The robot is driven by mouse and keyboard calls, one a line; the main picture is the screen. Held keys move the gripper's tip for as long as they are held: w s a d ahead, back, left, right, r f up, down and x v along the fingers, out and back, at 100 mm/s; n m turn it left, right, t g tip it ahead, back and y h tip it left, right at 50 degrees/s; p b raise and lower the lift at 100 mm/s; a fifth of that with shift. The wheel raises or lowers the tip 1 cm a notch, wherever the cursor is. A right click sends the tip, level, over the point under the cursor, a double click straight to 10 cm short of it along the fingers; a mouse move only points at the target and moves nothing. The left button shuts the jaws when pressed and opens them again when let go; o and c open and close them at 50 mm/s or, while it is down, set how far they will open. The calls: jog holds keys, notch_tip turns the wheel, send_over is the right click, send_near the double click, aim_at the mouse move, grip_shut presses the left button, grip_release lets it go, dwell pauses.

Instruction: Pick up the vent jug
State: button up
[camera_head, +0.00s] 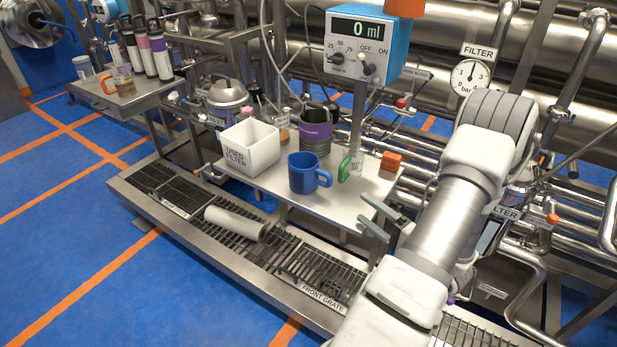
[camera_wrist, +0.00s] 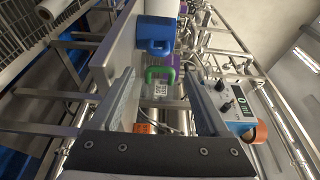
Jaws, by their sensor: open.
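No readable label marks which vessel is the vent jug. A small clear jug with a green handle (camera_head: 345,168) stands on the metal shelf (camera_head: 262,183) below the display box. A clear jug with an orange handle (camera_head: 123,85) sits on the far-left tray. My gripper (camera_head: 367,210) is open and empty, in front of the shelf's right part.
A white used-filter bin (camera_head: 250,147) and a dark vessel with a purple band (camera_head: 315,130) crowd the shelf. An orange block (camera_head: 391,161) lies at its right end. The blue display box (camera_head: 367,45) stands on a post above. A white roll (camera_head: 236,222) lies on the grate below.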

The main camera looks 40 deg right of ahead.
aim_at(329, 183)
jog(key=w+b, duration=0.1)
jog(key=w, duration=0.9)
jog(key=shift+d, duration=0.1)
jog(key=shift+w+d+f+b, duration=0.1)
jog(key=shift+w+b, duration=0.2)
jog(key=shift+w, duration=1)
jog(key=shift+w+f+b, duration=0.1)
jog(key=shift+w+b, duration=0.15)
jog(key=shift+w, duration=1.05)
jog(key=shift+r, duration=0.1)
jog(key=c, duration=1.2)
